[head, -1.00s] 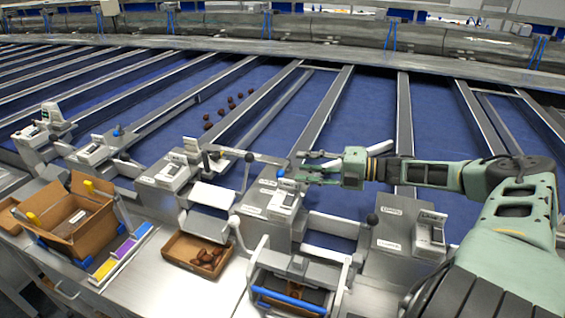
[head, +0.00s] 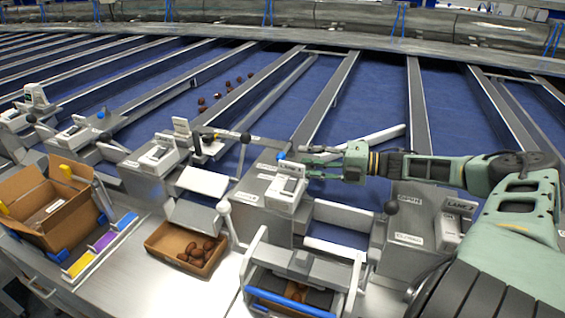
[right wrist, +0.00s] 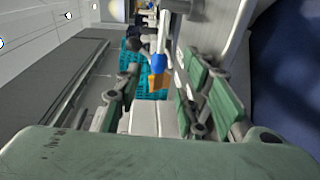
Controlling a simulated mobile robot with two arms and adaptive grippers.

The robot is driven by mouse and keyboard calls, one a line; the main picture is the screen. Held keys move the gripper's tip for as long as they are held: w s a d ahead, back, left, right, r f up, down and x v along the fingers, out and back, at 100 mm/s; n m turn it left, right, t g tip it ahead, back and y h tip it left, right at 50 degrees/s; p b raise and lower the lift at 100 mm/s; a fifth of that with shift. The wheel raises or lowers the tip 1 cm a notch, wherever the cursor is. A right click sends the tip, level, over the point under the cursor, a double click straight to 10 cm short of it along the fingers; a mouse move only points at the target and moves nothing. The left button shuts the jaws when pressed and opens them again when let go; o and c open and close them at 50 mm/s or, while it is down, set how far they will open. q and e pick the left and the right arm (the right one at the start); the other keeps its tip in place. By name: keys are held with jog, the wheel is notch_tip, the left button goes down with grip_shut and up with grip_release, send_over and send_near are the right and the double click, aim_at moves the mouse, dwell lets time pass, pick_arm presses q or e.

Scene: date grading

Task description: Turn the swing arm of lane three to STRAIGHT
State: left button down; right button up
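My right gripper (head: 308,162) reaches in from the right over the lane dividers, its fingers pointing left. It is open, beside a small blue knob (head: 281,156) at the back of a grey lane station (head: 262,203). In the right wrist view the blue knob (right wrist: 157,63), with an orange part below it, shows between the spread fingers; I cannot tell contact. A grey bar (head: 222,133) with a black ball runs left of the knob. A pale bar (head: 372,139) lies slanted behind my right gripper. Which bar is lane three's swing arm is unclear. My left gripper is out of view.
A station marked LANE 2 (head: 412,240) with a black ball knob (head: 390,207) stands to the right. In front are a tray of dates (head: 165,256), a cardboard box (head: 48,238) and a blue-handled frame (head: 290,301). Loose dates lie on the blue belt (head: 262,110).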

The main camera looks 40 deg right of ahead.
aim_at(282, 154)
jog(key=x, duration=0.6)
jog(key=shift+w+r, duration=0.1)
jog(key=shift+r, duration=0.05)
jog(key=shift+p+x, duration=0.4)
jog(key=shift+x, duration=0.45)
jog(key=shift+c, duration=0.4)
grip_shut()
